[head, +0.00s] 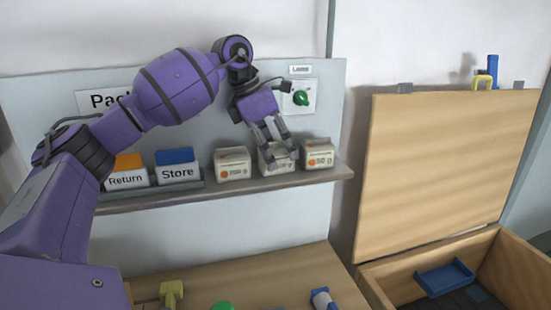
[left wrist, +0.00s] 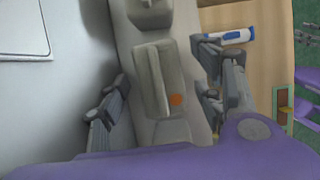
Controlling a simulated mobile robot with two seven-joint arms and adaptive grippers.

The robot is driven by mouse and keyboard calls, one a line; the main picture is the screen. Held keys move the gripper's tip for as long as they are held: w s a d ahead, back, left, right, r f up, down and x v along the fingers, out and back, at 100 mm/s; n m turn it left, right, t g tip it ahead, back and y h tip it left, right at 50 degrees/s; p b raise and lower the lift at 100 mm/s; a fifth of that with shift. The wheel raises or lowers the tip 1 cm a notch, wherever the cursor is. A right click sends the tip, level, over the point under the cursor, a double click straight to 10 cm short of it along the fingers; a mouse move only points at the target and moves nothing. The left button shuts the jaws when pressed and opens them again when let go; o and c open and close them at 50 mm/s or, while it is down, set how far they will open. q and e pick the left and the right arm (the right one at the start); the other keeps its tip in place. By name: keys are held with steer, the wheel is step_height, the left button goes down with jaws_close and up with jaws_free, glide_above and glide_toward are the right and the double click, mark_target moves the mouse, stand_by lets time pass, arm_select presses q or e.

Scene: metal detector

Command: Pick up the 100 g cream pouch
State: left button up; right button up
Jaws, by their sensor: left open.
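Three cream pouches with orange dots stand in a row on the shelf: a left one (head: 232,165), a middle one (head: 274,169) and a right one (head: 318,155). Their printed weights are too small to read surely, and the middle label is partly hidden by my fingers. My left gripper (head: 278,152) is open and points down at the middle pouch. In the left wrist view this pouch (left wrist: 152,75) lies between the two spread fingers, with a gap on each side. My right gripper is not in view.
Return (head: 126,171) and Store (head: 177,167) bins stand left of the pouches on the shelf (head: 225,190). A green knob (head: 301,98) is on the panel behind. A wooden bench (head: 270,275) lies below, and an open wooden box (head: 390,283) is at right.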

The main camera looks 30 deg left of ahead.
arm_select(q)
steer(key=c, duration=1.3)
steer(key=shift+r, duration=0.1)
